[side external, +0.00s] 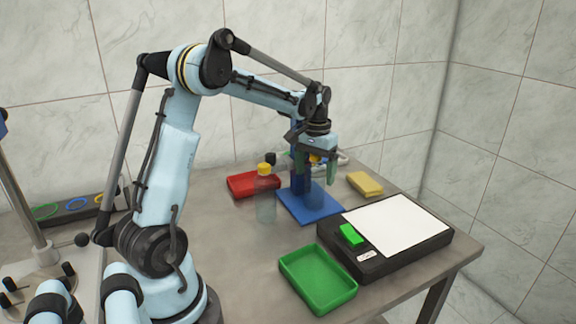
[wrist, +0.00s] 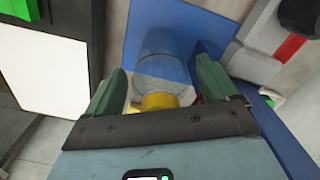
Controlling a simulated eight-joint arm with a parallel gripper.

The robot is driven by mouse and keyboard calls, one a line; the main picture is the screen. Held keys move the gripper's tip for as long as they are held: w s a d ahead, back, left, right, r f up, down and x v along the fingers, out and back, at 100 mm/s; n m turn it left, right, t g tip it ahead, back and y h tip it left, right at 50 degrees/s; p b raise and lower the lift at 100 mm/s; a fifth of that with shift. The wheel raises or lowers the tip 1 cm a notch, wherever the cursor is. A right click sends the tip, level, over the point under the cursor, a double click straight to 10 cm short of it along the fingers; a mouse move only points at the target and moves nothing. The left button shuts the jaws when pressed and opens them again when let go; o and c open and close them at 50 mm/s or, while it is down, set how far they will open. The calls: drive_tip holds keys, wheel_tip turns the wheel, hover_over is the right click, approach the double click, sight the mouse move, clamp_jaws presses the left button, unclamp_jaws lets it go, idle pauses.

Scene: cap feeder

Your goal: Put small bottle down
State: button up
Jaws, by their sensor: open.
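A small clear bottle with a yellow cap stands on the blue base plate of the cap feeder (side external: 296,211), partly hidden by my gripper (side external: 317,180) in the side view. In the wrist view the small bottle (wrist: 162,66) lies between my green fingers, its yellow cap (wrist: 160,100) close to the palm and its body over the blue plate. My fingers are open, one on each side of the bottle. I cannot tell whether either finger touches it.
A taller clear bottle with a yellow cap (side external: 265,200) stands on the table left of the plate. A red box (side external: 253,184) is behind it. A yellow block (side external: 365,184), a black scale with a white top (side external: 397,228) and a green tray (side external: 318,279) lie right and in front.

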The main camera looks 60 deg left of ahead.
wheel_tip(320, 180, up, 12)
drive_tip(key=shift+s+d+r, duration=0.1)
drive_tip(key=shift+d+r, duration=0.15)
drive_tip(key=shift+d, duration=0.3)
drive_tip(key=s+d+f+m+t, duration=0.1)
drive_tip(key=s+d+f+t, duration=0.1)
drive_tip(key=d, duration=0.4)
drive_tip(key=s+d+f+m+t, duration=0.2)
drive_tip(key=s+d+f, duration=0.1)
drive_tip(key=s+d, duration=0.2)
drive_tip(key=s+d+f+m+t, duration=0.2)
drive_tip(key=s+d+f+t, duration=0.1)
drive_tip(key=d, duration=0.6)
drive_tip(key=shift+s+d, duration=0.15)
drive_tip(key=shift+s, duration=0.25)
